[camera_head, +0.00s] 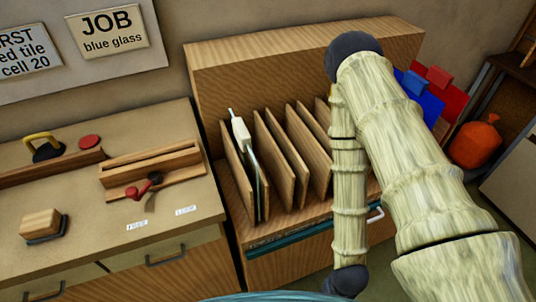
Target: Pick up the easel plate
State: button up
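A thin upright plate with a pale block-like grip (242,134) stands in the left part of the wooden rack (290,52), between the first dividers. It looks like the easel plate, though no label confirms this. My arm comes in from the lower right, bends at a dark joint near the rack's top, and runs down in front of the rack's right side. My gripper is not in view.
The bench (60,190) at left holds a wooden block (42,224), a long wooden holder (150,165), a red-handled tool (145,187) and a yellow-handled item (43,144). Red and blue sheets (430,105) stand behind my arm. An orange sack (475,142) sits at right.

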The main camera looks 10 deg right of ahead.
aim_at(241, 138)
jog(key=i, duration=0.1)
jog(key=z, duration=1.95)
jog(key=k, duration=1.05)
jog(key=u, duration=1.75)
